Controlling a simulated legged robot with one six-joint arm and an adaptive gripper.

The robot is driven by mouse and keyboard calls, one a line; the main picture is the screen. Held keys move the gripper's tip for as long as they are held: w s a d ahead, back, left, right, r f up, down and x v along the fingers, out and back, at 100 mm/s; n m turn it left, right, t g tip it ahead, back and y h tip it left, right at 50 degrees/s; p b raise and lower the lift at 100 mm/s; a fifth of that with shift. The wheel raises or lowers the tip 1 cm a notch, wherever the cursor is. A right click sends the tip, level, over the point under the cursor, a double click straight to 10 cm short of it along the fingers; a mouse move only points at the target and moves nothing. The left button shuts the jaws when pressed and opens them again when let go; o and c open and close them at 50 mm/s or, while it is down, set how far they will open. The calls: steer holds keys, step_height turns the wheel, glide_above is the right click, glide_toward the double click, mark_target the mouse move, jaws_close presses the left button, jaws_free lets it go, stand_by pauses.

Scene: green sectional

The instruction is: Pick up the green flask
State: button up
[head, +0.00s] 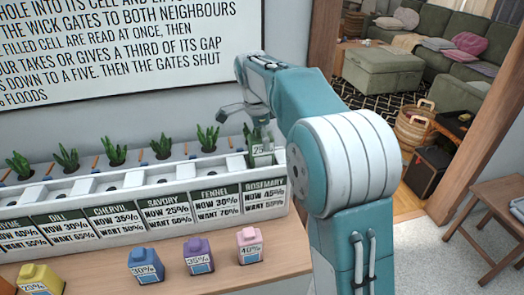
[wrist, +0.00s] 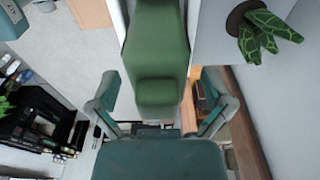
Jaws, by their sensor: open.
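The green flask (head: 262,159) stands at the Rosemary end of the white planter in the head view, with a pale label reading about "25". In the wrist view a green body that looks like the flask (wrist: 157,50) fills the upper middle. My gripper (wrist: 160,88) is open there, one finger on each side of the green body, with visible gaps. In the head view my gripper (head: 250,118) is just above the flask, partly hidden by my arm. The flask's lower part is hidden, and I cannot tell its exact seating.
The white planter (head: 120,185) has labelled cells, with several plants (head: 208,138) behind it. Yellow (head: 40,279), blue (head: 145,264), purple (head: 198,254) and pink (head: 249,245) flasks stand on the wooden counter (head: 110,280) in front. A plant (wrist: 262,30) is close at right in the wrist view.

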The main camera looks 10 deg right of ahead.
steer(key=shift+a+f, duration=0.15)
steer(key=shift+a, duration=0.15)
steer(key=shift+d, duration=0.2)
steer(key=c, duration=1.3)
